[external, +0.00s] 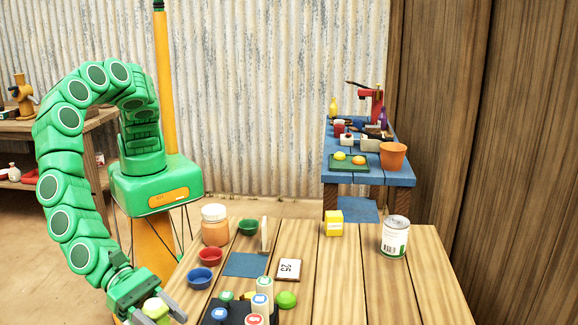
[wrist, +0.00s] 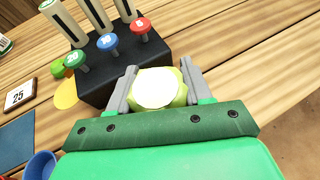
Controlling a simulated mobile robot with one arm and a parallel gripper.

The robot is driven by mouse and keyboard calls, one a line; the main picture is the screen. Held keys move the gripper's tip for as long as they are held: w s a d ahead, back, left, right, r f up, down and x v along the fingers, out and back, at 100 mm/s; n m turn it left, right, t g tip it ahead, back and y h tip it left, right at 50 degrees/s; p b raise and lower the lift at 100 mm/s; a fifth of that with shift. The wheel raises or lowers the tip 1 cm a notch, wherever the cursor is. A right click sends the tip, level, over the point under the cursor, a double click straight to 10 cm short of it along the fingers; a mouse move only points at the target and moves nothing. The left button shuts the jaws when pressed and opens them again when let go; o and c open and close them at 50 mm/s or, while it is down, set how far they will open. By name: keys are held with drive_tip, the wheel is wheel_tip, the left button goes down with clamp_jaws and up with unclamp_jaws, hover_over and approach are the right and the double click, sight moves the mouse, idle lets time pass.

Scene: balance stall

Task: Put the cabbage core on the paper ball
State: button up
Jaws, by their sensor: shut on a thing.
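My gripper (external: 161,312) is at the near left corner of the wooden table in the external view. Its jaws are shut on a pale green thing with a whitish top, which looks like the cabbage core (external: 154,307). In the wrist view the cabbage core (wrist: 157,88) sits between the two grey fingers (wrist: 158,72), in front of a black weight block. I cannot make out a paper ball for certain in either view. A small green lump (external: 286,299) lies on the table right of the block.
The black block (wrist: 122,70) holds several coloured pegs and pale cylinders. Blue (external: 200,278), red (external: 210,256) and green (external: 248,227) bowls, a jar (external: 215,228), a "25" card (external: 289,269), a yellow cube (external: 334,222) and a can (external: 394,238) stand around.

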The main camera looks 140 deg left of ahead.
drive_tip(key=shift+f, duration=0.3)
drive_tip(key=o, duration=1)
drive_tip(key=shift+o, duration=0.2)
drive_tip(key=shift+r, duration=0.15)
drive_tip(key=shift+s+d+r, duration=0.3)
drive_tip(key=shift+s+d, duration=0.05)
drive_tip(key=shift+s, duration=0.1)
drive_tip(key=v, duration=1)
drive_tip(key=shift+s+r, duration=0.2)
drive_tip(key=shift+s, duration=0.15)
